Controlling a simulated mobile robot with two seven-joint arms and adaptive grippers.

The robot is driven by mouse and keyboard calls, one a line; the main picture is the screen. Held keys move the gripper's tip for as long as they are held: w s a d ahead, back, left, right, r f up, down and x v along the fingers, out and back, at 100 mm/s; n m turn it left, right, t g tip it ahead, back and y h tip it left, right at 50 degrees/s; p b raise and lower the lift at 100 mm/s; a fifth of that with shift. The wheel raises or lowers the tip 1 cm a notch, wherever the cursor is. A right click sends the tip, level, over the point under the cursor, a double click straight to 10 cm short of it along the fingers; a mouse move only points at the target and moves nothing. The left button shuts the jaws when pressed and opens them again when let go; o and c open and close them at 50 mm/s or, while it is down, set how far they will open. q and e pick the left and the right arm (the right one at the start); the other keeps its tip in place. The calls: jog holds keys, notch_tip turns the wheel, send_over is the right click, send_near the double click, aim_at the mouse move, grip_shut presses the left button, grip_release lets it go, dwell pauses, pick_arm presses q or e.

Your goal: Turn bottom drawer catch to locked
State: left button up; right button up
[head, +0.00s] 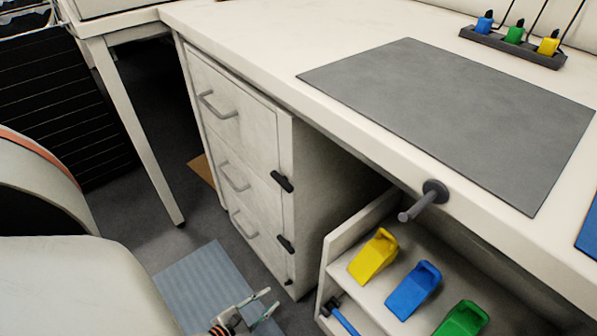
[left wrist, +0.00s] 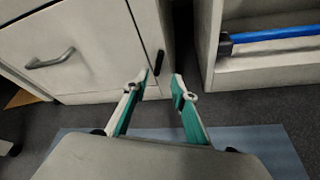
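The white drawer unit (head: 238,135) stands under the bench with three grey-handled drawers. Dark catches sit down its right edge: an upper one (head: 282,182), a middle one (head: 285,244) and a small lowest one (head: 289,282), partly hard to make out. In the left wrist view a black catch (left wrist: 160,63) stands nearly upright at the right edge of the drawer front (left wrist: 80,40); it appears to be the bottom one. My left gripper (head: 268,301) is open and empty, low in front of the unit; its fingertips (left wrist: 160,82) are apart from the catch. My right gripper is not in view.
An open shelf (head: 345,235) with yellow, blue and green scoops stands right of the unit. A blue bar (left wrist: 270,35) lies inside it. A grey knob (head: 432,192) juts from the bench edge. A blue-grey mat (head: 205,285) lies on the floor.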

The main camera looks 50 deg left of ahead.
aim_at(287, 284)
pick_arm(q)
jog(key=b+x, duration=0.2)
jog(key=x, duration=0.4)
jog(key=shift+a+f, duration=0.15)
jog(key=shift+f, duration=0.05)
jog(key=shift+w, duration=0.85)
grip_shut()
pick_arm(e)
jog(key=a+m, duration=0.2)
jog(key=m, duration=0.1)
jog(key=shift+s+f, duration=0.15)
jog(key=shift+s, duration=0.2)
